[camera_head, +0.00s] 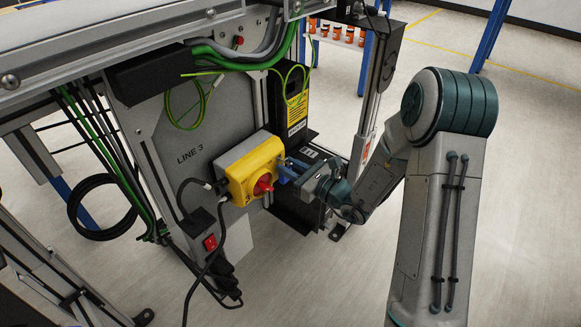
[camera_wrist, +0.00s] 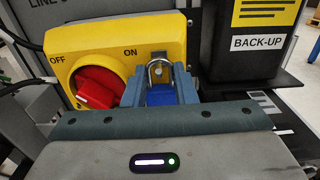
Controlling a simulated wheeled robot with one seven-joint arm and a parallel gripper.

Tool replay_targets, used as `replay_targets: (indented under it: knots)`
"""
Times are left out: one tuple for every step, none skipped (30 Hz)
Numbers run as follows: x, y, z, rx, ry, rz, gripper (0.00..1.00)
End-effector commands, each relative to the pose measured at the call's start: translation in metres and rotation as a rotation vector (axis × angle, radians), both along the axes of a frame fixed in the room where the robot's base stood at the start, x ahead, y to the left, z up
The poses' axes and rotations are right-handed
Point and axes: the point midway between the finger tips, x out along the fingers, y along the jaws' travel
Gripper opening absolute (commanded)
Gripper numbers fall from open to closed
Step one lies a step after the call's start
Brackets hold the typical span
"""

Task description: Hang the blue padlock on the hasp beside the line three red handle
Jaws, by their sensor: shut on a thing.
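The blue padlock (camera_wrist: 160,95) is between the blue fingers of my gripper (camera_wrist: 161,92) in the wrist view, with its silver shackle pointing up. The gripper is shut on it. The shackle is in front of or at the hasp (camera_wrist: 158,57) on the right side of the yellow switch box (camera_wrist: 100,45); I cannot tell whether it passes through. The red handle (camera_wrist: 97,87) is just left of the padlock, turned between the OFF and ON marks. In the head view my gripper (camera_head: 287,172) is at the right edge of the yellow box (camera_head: 255,165), beside the red handle (camera_head: 263,185).
The grey LINE 3 panel (camera_head: 185,140) carries the box. A black BACK-UP box (camera_wrist: 255,45) stands close on the right. The floor at the right is open.

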Motion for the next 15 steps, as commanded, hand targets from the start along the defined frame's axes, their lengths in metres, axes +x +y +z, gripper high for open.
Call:
replay_targets:
  knots:
    - [0.0,0.0,0.0002,0.0,0.0,0.0,0.01]
    - [0.0,0.0,0.0002,0.0,0.0,0.0,0.01]
    - [0.0,0.0,0.0002,0.0,0.0,0.0,0.01]
    - [0.0,0.0,0.0002,0.0,0.0,0.0,0.01]
    - [0.0001,-0.0001,0.0002,0.0,0.0,0.0,0.01]
    - [0.0001,-0.0001,0.0002,0.0,0.0,0.0,0.01]
    - [0.0,0.0,0.0002,0.0,0.0,0.0,0.01]
    - [0.0,0.0,0.0002,0.0,0.0,0.0,0.01]
    - [0.0,-0.0001,0.0002,0.0,0.0,0.0,0.31]
    - [0.0,-0.0001,0.0002,0.0,0.0,0.0,0.39]
    - [0.0,0.0,0.0002,0.0,0.0,0.0,0.47]
    - [0.0,0.0,0.0002,0.0,0.0,0.0,0.5]
    - [0.0,0.0,0.0002,0.0,0.0,0.0,0.5]
    - [-0.0001,0.0,0.0002,0.0,0.0,0.0,0.5]
    - [-0.0001,0.0001,0.0002,0.0,0.0,0.0,0.5]
